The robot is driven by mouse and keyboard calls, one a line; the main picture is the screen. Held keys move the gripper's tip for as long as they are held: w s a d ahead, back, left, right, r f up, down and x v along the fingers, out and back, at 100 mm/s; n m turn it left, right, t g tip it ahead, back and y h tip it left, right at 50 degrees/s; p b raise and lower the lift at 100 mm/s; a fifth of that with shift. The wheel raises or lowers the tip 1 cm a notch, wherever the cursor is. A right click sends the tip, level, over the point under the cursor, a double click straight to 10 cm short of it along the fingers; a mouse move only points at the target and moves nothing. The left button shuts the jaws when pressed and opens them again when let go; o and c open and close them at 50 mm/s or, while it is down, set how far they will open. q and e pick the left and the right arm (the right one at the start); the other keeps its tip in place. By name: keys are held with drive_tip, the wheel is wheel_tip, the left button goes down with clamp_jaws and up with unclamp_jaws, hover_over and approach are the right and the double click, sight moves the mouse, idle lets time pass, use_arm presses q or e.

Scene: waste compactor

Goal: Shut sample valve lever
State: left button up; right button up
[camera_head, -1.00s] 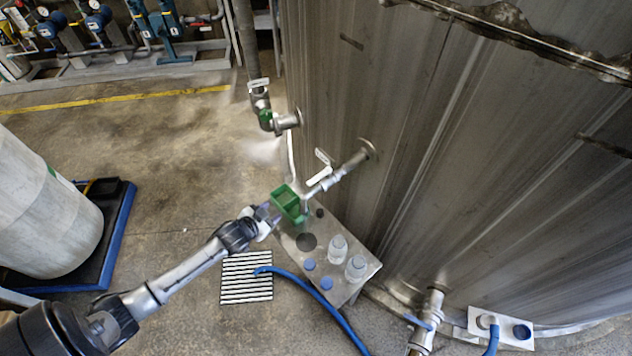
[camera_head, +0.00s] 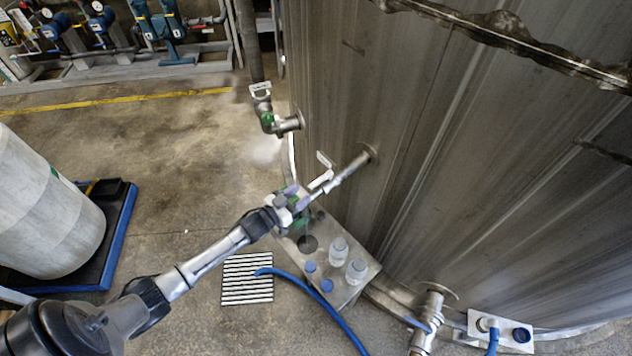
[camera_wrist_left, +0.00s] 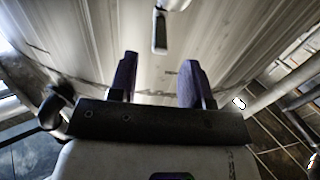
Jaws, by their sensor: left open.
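The sample valve (camera_head: 346,174) is on a short pipe sticking out of the big steel tank. Its white lever (camera_head: 325,160) stands up from the pipe, tilted. My left gripper (camera_head: 297,196) is open and close to the valve's outer end, just below and left of the lever. The left wrist view shows the two purple fingers (camera_wrist_left: 158,75) apart with nothing between them. A pale lever-like handle (camera_wrist_left: 160,30) hangs beyond the fingertips at the top, apart from them. My right gripper is not in view.
A green holder (camera_head: 302,219) is mostly hidden behind my left gripper. A blue hose (camera_head: 320,302) crosses the floor.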

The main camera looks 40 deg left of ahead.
sight(316, 182)
use_arm(q)
drive_tip(key=shift+w+d, duration=0.2)
drive_tip(key=shift+w, duration=0.95)
drive_tip(key=shift+w+d, duration=0.15)
drive_tip(key=shift+w, duration=1.05)
drive_tip(key=shift+w+d, duration=0.2)
drive_tip(key=shift+w, duration=0.95)
drive_tip(key=shift+c, duration=0.3)
clamp_jaws()
